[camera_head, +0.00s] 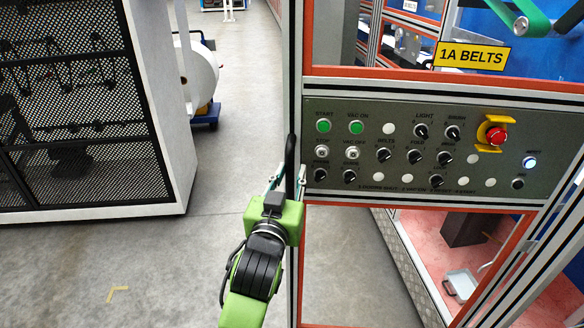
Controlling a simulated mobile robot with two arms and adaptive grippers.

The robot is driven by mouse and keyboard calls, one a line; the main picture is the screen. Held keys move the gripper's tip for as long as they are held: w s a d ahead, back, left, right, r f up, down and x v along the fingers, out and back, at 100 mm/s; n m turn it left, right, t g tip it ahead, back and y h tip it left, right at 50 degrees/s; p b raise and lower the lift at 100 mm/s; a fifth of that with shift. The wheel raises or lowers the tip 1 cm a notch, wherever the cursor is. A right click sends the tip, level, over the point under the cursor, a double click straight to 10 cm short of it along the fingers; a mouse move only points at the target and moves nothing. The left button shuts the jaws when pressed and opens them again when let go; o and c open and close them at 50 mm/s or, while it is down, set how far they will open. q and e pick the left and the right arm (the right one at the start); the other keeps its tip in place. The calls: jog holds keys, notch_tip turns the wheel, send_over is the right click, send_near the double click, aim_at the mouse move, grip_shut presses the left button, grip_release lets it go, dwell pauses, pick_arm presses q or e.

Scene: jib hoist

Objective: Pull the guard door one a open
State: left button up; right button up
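The guard door (295,60) is a tall frame with grey and orange-red edges, carrying a grey control panel and a yellow "1A BELTS" sign (472,56). Its upright black handle (290,152) is on the left edge. My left gripper (288,178), green and black with pale fingers, is at the lower part of this handle. Its fingers lie close on either side of the handle and look shut on it; the exact contact is partly hidden. Through the lower opening of the door I see grey floor and the machine base behind. My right gripper is not in view.
The control panel (390,190) bears green buttons, black knobs and a red emergency stop (496,135). A black mesh cabinet (75,110) stands at the left. A white roll (196,72) on a blue cart is behind. Grey floor (140,255) between cabinet and door is clear.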

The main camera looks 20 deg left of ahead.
pick_arm(q)
jog(key=s, duration=0.2)
jog(key=s+d, duration=0.1)
jog(key=shift+s, duration=0.35)
jog(key=shift+s+a, duration=0.15)
jog(key=shift+s, duration=0.15)
